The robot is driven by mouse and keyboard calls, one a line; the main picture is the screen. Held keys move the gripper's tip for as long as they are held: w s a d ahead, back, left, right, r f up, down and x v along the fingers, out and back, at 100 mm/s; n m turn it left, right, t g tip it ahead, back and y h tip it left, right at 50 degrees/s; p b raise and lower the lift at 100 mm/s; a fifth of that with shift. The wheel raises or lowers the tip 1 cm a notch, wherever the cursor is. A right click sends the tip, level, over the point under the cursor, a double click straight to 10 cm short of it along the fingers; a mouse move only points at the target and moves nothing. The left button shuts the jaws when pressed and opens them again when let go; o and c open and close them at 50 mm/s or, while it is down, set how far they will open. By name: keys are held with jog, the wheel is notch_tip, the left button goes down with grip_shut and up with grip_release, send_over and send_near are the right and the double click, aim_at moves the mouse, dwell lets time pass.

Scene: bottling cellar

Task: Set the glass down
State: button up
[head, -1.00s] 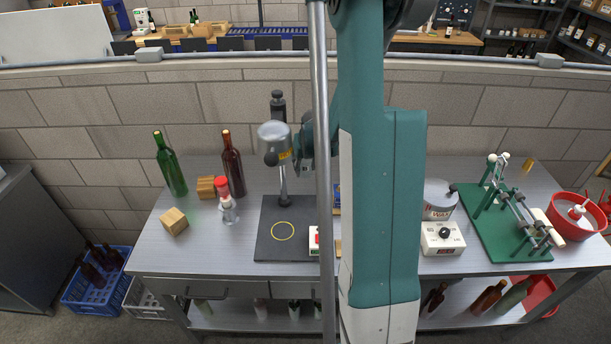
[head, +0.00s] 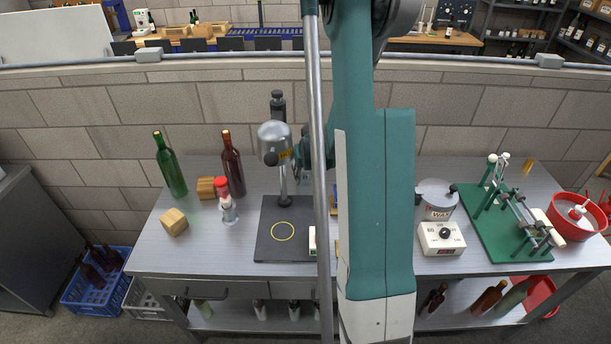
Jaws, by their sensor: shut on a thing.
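A dark mat (head: 272,248) with a yellow ring (head: 283,231) lies on the grey workbench (head: 190,256), left of my arm. The ring is empty.
A grey-headed stand (head: 275,138) rises behind the mat. Green (head: 170,165) and brown (head: 233,165) bottles, wooden blocks (head: 174,222) and a red-topped bottle (head: 229,210) stand left.

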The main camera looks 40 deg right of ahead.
jog(key=shift+f, duration=0.2)
jog(key=o, duration=0.9)
jog(key=shift+r, duration=0.2)
jog(key=shift+p+v, duration=0.4)
jog(key=shift+v, duration=5.6)
